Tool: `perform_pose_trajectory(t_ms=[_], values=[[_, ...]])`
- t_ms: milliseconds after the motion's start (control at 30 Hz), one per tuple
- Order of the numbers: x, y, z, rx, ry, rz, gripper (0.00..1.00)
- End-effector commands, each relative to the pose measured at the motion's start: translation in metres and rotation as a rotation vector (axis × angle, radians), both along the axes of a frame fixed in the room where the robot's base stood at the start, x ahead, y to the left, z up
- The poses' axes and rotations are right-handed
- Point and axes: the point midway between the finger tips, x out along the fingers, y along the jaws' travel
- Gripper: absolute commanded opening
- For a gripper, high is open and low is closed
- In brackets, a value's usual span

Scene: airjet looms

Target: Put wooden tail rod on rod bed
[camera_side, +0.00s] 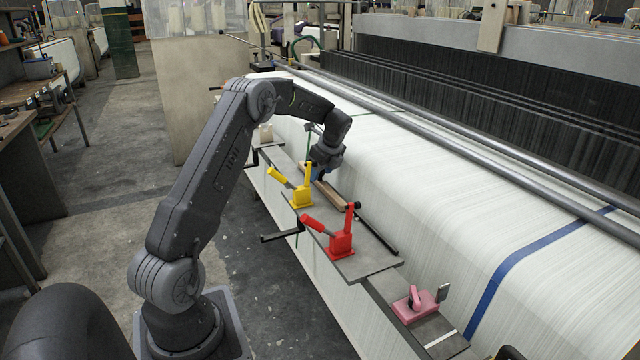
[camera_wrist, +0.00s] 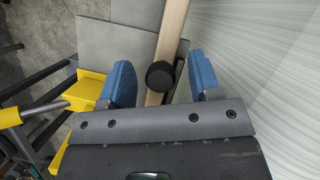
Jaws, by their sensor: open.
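The wooden tail rod (camera_side: 333,199) is a light wooden bar lying lengthwise on a narrow grey plate (camera_side: 362,262) beside the loom's white threads. In the wrist view the rod (camera_wrist: 172,32) runs between my blue finger pads, with a round black knob (camera_wrist: 160,76) on it. My gripper (camera_wrist: 162,82) is open, one pad on each side of the rod, with gaps showing. In the side view my gripper (camera_side: 318,174) is low over the rod's far end.
A yellow toggle clamp (camera_side: 301,195) and a red one (camera_side: 341,240) stand on the plate close to the rod. A black bar (camera_side: 377,231) runs along the thread side. A pink clamp (camera_side: 414,304) sits nearer the camera.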

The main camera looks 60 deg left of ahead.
Motion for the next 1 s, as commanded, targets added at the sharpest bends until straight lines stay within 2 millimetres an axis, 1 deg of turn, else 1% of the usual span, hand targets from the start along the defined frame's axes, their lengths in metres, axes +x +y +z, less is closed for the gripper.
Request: perform_pose_trajectory(t_ms=[200,800,1000], values=[[-0.0002,0.0004,-0.0008,0.0,0.0,0.0,0.57],[0.0,0.0004,-0.0001,0.0,-0.001,0.001,0.0],[0.0001,0.0005,0.0007,0.002,-0.002,0.0,0.0]])
